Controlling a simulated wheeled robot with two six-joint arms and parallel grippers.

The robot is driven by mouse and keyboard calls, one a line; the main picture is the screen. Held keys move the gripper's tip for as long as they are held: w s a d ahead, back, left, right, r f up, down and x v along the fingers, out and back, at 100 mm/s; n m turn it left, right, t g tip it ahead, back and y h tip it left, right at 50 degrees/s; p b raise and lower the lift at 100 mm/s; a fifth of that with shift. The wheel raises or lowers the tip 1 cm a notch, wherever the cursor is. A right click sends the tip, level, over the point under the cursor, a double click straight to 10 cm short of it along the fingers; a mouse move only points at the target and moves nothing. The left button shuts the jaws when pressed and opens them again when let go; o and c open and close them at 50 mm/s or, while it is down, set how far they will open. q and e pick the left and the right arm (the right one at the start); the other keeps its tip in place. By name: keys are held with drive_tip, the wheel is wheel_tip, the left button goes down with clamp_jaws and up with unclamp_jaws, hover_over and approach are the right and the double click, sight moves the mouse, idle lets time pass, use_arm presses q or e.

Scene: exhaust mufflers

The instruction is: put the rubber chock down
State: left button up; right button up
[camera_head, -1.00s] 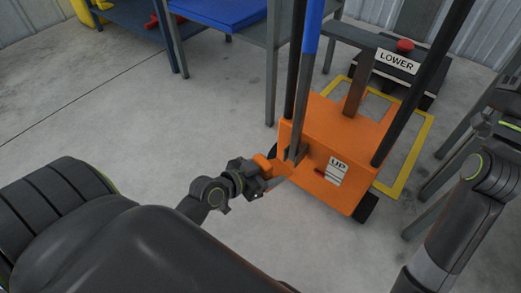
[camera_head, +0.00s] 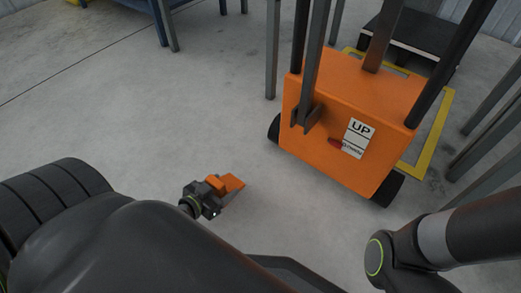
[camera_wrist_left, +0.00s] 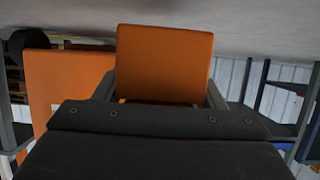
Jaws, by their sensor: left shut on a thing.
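The orange rubber chock (camera_head: 226,184) is in my left gripper (camera_head: 218,188), low over the grey floor and left of the orange lift truck. In the left wrist view the chock (camera_wrist_left: 164,62) fills the space between the two fingers of my left gripper (camera_wrist_left: 160,92). I cannot tell whether the chock touches the floor. My right arm shows at the lower right of the head view, but its gripper is out of the picture.
The orange lift truck (camera_head: 345,125), with dark wheels and an "UP" label, stands right of the chock. A yellow floor outline (camera_head: 434,135) lies behind it. Steel legs stand at the back and right. The floor (camera_head: 180,110) left of the truck is clear.

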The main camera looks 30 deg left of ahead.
sight(235, 179)
use_arm(q)
drive_tip(key=w, duration=0.2)
drive_tip(key=w+p, duration=0.2)
drive_tip(key=w, duration=0.1)
drive_tip(key=shift+w+d+r, duration=0.25)
drive_tip(key=shift+w+r, duration=0.1)
drive_tip(key=w, duration=0.8)
drive_tip(key=w+d, duration=0.1)
drive_tip(key=w, duration=0.2)
drive_tip(key=shift+w+f, duration=0.25)
drive_tip(key=shift+w, duration=0.25)
wheel_tip(235, 179, down, 4)
drive_tip(key=b, duration=0.3)
drive_tip(key=shift+r, duration=0.25)
